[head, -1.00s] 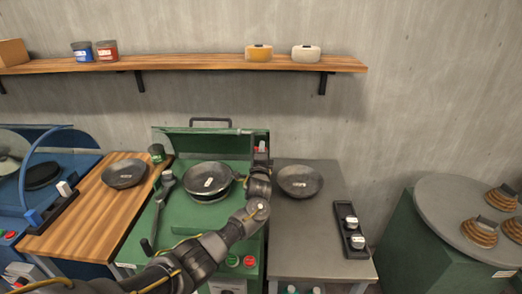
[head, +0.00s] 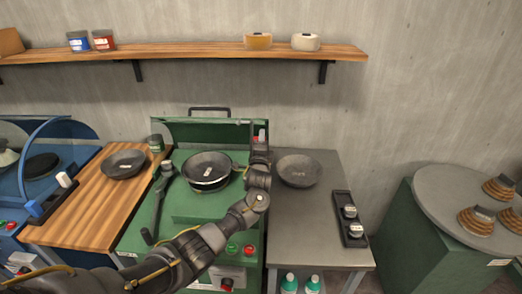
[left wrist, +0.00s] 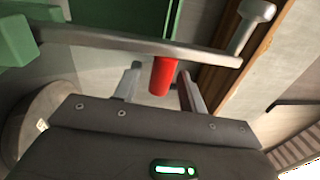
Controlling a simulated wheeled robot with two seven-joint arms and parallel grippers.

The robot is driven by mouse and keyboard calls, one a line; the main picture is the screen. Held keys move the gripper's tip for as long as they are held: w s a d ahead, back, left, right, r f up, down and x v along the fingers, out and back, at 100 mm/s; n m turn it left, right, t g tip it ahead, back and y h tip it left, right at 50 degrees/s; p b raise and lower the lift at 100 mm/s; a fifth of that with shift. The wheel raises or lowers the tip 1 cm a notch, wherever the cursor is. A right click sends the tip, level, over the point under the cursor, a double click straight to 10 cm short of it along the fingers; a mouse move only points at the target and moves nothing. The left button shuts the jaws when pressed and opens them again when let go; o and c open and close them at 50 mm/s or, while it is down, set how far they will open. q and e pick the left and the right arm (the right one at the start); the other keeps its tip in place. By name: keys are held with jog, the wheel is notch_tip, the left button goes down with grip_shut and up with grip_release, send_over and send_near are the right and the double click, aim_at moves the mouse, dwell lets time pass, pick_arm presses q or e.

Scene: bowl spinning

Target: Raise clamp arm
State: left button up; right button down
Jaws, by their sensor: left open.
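The clamp arm (left wrist: 110,38) is a grey metal bar crossing the left wrist view, with a round-headed pin at its right end. A red grip (left wrist: 163,76) hangs below the bar. My left gripper (left wrist: 158,90) is open, with one finger on each side of the red grip. In the head view my left gripper (head: 259,150) is at the right back of the green machine (head: 190,212); its fingertips are hard to make out. A dark bowl (head: 207,163) sits on the machine, left of the gripper. My right gripper is not in view.
A long dark lever (head: 160,198) stands at the machine's left. A wooden table (head: 85,215) and a grey table (head: 302,215) flank it, each holding a dark bowl. A blue machine (head: 45,165) is far left. A wall shelf (head: 200,51) runs above.

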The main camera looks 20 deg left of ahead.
pick_arm(q)
jog(key=b+v, duration=0.1)
jog(key=v, duration=0.9)
jog(key=shift+d+f, duration=0.1)
jog(key=shift+d, duration=0.1)
